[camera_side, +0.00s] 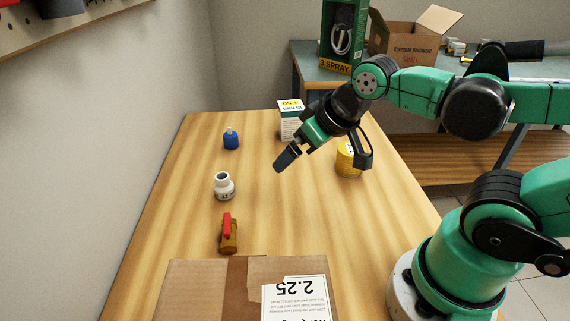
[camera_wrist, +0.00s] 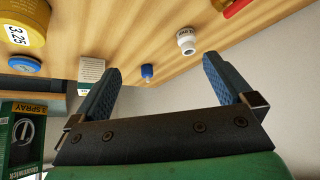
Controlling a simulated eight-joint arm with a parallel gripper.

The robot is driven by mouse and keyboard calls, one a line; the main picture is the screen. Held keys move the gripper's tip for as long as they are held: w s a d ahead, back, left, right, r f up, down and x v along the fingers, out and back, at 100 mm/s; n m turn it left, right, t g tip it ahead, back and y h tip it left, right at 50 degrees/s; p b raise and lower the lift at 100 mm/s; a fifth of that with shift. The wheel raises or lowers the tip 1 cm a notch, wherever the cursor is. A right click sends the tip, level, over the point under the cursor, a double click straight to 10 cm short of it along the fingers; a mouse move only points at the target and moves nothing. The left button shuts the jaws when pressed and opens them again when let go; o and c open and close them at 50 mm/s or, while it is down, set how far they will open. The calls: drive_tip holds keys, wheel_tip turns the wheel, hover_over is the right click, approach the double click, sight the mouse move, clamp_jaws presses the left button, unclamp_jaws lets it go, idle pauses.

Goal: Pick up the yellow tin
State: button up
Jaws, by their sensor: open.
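The yellow tin (camera_side: 346,161) stands on the wooden table in the side view, partly hidden behind my gripper and wrist. In the wrist view the yellow tin (camera_wrist: 24,22) is at the top left corner, cut off by the frame, with a white label reading 3.25. My gripper (camera_side: 287,158) is above the table, to the left of the tin in the side view and apart from it. In the wrist view the fingers of my gripper (camera_wrist: 162,92) are spread wide with nothing held between them.
A white and green box (camera_side: 291,121) stands behind my gripper. A blue bottle (camera_side: 231,140), a white fitting (camera_side: 224,187) and a red-handled valve (camera_side: 229,235) stand on the left. A cardboard box (camera_side: 205,290) fills the front. The table's middle is clear.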

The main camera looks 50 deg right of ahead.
sight(342, 151)
drive_tip(key=w+d+f+m+g+h, duration=0.1)
drive_tip(key=d+f+m+g+h, duration=0.1)
drive_tip(key=m, duration=0.4)
drive_tip(key=w+d+f+m+g+h, duration=0.1)
drive_tip(key=d+f+m+g+h, duration=0.2)
drive_tip(key=d+m+g+h, duration=0.2)
drive_tip(key=w+d+f+m+g+h, duration=0.1)
drive_tip(key=d+f+m+g+h, duration=0.2)
drive_tip(key=d+m, duration=0.3)
drive_tip(key=shift+w+m+g+h, duration=0.15)
drive_tip(key=shift+m+g+h, duration=0.15)
drive_tip(key=shift+m, duration=0.55)
drive_tip(key=shift+w+m+g+h, duration=0.2)
drive_tip(key=shift+m+g, duration=0.1)
drive_tip(key=shift+m, duration=0.55)
drive_tip(key=shift+s+d+f+m+g+h, duration=0.1)
drive_tip(key=shift+s+f+m+g+h, duration=0.25)
drive_tip(key=shift+m, duration=0.45)
drive_tip(key=shift+x, duration=2.7)
drive_tip(key=shift+c, duration=0.2)
drive_tip(key=c, duration=1.2)
drive_tip(key=shift+o, duration=0.2)
drive_tip(key=shift+r, duration=0.1)
